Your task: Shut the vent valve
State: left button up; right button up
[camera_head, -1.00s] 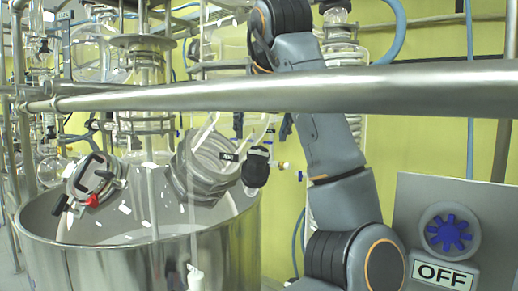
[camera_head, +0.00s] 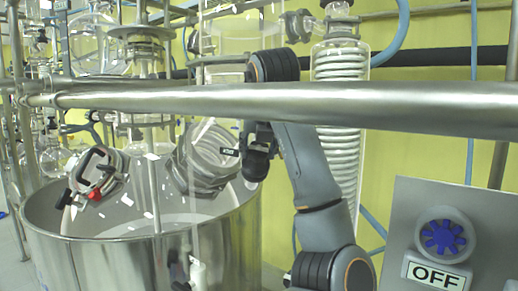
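The grey arm with black joints rises from the lower middle and bends behind the rail.
A steel rail (camera_head: 400,103) crosses in front of the arm. A large open steel vessel (camera_head: 110,262) stands at the left, with a clamp device (camera_head: 97,176) with red parts inside its rim. A coiled glass condenser (camera_head: 340,70) stands behind. A panel with a blue knob (camera_head: 441,237) reads OFF.

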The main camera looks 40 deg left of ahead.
pick_arm(q)
jog(key=c, duration=0.4)
jog(key=shift+c, duration=0.2)
jog(key=shift+m, duration=0.4)
